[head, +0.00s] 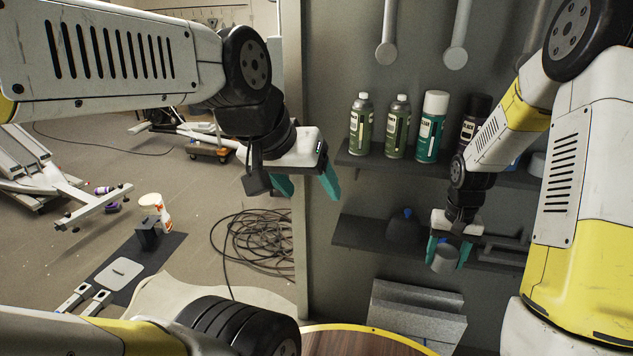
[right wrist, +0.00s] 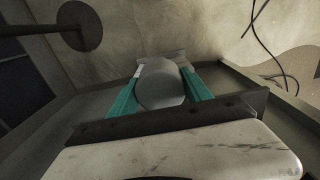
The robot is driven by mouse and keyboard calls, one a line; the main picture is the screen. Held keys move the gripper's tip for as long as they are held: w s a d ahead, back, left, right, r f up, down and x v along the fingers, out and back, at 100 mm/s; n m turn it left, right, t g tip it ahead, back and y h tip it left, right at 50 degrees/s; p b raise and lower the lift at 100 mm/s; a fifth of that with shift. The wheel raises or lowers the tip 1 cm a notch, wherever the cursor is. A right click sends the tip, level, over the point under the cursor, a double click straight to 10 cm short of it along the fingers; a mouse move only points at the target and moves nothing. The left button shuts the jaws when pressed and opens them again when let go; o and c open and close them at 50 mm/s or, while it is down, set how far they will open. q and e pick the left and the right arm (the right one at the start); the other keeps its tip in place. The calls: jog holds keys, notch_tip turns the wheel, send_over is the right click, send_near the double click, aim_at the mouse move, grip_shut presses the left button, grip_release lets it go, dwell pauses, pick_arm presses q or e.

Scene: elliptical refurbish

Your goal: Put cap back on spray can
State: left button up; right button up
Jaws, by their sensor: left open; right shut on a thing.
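My right gripper (head: 447,254) is shut on a light grey cap (head: 442,264), in front of the lower shelf. The right wrist view shows the round cap (right wrist: 160,86) between the two teal fingers. On the upper shelf stand two olive-green spray cans, the left one (head: 360,126) and the right one (head: 398,130), both with narrow pale tops and no large cap visible. Beside them is a teal can with a white cap (head: 431,128) and a dark can (head: 474,118), partly hidden by my right arm. My left gripper (head: 307,186) is open and empty, left of the shelves.
The upper shelf (head: 385,167) and lower shelf (head: 365,233) are on the grey panel. A dark container with a blue top (head: 405,222) stands on the lower shelf. Cables (head: 250,240), a spray bottle (head: 153,208) and equipment lie on the floor at left.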

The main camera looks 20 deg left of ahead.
pick_arm(q)
jog(key=shift+s, duration=0.15)
jog(key=shift+o, duration=0.2)
jog(key=m+t+h, duration=0.3)
jog(key=t, duration=0.8)
send_near(394, 134)
jog(key=w, duration=0.2)
jog(key=shift+s+d, duration=0.1)
jog(key=shift+s, duration=0.1)
jog(key=x, duration=0.6)
jog(key=shift+w+d, duration=0.2)
jog(key=shift+w, duration=0.15)
